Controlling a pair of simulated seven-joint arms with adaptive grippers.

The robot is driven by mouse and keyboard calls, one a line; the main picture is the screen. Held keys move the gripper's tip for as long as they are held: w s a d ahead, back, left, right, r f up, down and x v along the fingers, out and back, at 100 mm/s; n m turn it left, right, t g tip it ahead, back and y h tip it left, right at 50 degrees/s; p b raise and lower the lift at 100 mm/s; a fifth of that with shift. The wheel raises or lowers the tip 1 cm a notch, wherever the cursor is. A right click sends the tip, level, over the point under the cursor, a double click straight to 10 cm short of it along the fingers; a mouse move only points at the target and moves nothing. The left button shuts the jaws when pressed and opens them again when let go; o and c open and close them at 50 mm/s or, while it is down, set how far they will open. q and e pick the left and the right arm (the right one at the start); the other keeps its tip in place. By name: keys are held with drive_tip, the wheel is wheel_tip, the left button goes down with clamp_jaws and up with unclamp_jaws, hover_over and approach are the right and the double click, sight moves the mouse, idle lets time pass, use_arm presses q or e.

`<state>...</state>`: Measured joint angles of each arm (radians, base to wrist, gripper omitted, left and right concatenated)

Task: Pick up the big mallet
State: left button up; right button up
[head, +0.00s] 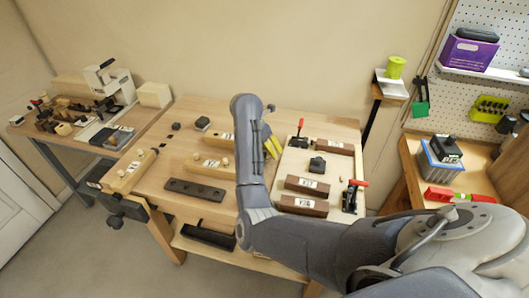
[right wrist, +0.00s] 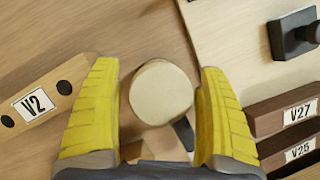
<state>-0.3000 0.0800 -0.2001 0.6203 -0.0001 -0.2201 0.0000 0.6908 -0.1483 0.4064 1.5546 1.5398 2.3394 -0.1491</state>
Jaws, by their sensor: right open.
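My right gripper (head: 272,147) is over the middle of the wooden workbench, its yellow fingers partly hidden by my own arm in the head view. In the right wrist view the right gripper (right wrist: 159,105) is open. A round, pale wooden piece (right wrist: 161,92), which looks like the end of the mallet's head, shows between its two fingers, with a gap on the left and the right finger close beside it. A short dark strip (right wrist: 184,134) shows just below it; I cannot tell whether it is the handle. The mallet is not clear in the head view. My left gripper is out of view.
A wooden block labelled V2 (right wrist: 38,103) lies left of the fingers. Brown blocks labelled V27 (right wrist: 290,114) and V25 (right wrist: 298,150) lie to the right on a pale board, near a black fixture (right wrist: 293,34). A dark plate (head: 194,190) lies on the bench's front left.

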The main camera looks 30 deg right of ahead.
drive_tip(key=shift+x, duration=0.95)
drive_tip(key=c, duration=1.4)
